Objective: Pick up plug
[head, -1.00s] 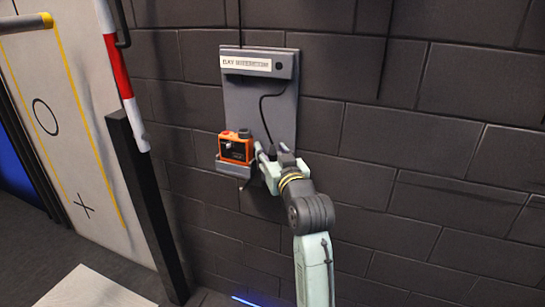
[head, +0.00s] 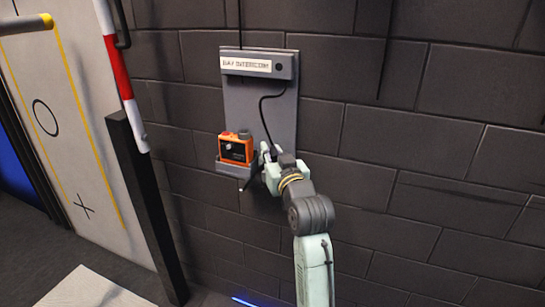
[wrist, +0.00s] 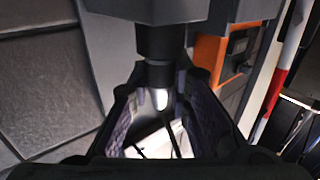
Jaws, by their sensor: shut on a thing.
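The plug (wrist: 158,75) is a dark cylinder with a pale metal tip, seen in the wrist view between my fingers. My gripper (wrist: 156,88) is shut on it from both sides. In the head view my gripper (head: 267,155) is just right of the orange box, in front of the grey wall panel (head: 280,120). A black cable (head: 263,108) runs down the panel to my gripper. The plug itself is hidden by my fingers in the head view.
An orange box (head: 236,152) sits in a grey holder (head: 233,170) close to the left of my gripper. A labelled intercom unit (head: 250,66) is above. A dark post (head: 146,205) and a red-white pole (head: 118,70) stand to the left.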

